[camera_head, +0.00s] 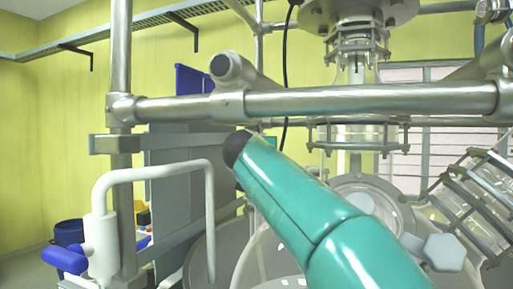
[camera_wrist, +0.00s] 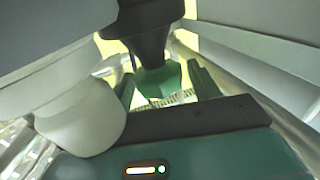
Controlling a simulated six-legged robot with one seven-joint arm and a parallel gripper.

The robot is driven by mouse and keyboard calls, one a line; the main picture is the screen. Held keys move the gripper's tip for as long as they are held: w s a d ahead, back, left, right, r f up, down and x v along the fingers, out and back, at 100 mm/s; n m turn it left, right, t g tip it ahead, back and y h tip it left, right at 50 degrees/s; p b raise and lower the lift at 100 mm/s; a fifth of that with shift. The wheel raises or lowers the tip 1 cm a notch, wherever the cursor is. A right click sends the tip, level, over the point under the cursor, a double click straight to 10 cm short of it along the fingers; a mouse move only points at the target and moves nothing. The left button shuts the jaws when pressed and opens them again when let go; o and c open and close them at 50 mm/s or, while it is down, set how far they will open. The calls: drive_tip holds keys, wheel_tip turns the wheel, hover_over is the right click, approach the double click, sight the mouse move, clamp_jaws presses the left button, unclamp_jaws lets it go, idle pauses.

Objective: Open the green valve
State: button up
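In the wrist view, a green piece (camera_wrist: 158,82) under a dark tapered body (camera_wrist: 150,28) shows at upper centre; it looks like the green valve's handle. My gripper (camera_wrist: 163,76) has its two green fingers apart, one on each side of this piece. A light gap shows at the right finger; contact on the left side cannot be told. A dark bar of my gripper hides the lower part. In the head view, my teal arm link crosses the lower right, and neither my gripper nor the green valve can be made out there.
A steel rail (camera_head: 330,103) runs across the head view above my arm. A white bent pipe with a blue handle (camera_head: 65,259) stands at left. Glass vessels and clamps (camera_head: 470,190) crowd the right. In the wrist view, a pale rounded part (camera_wrist: 80,118) sits close at left.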

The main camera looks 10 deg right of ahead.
drive_tip(key=shift+w+d+f+g, duration=0.2)
drive_tip(key=shift+w+f+g, duration=0.1)
drive_tip(key=shift+f, duration=0.35)
drive_tip(key=v, duration=0.7)
drive_tip(key=shift+s+a+r, duration=0.15)
drive_tip(key=shift+s, duration=0.15)
drive_tip(key=shift+s+a, duration=0.1)
drive_tip(key=shift+s, duration=0.25)
drive_tip(key=shift+s, duration=0.1)
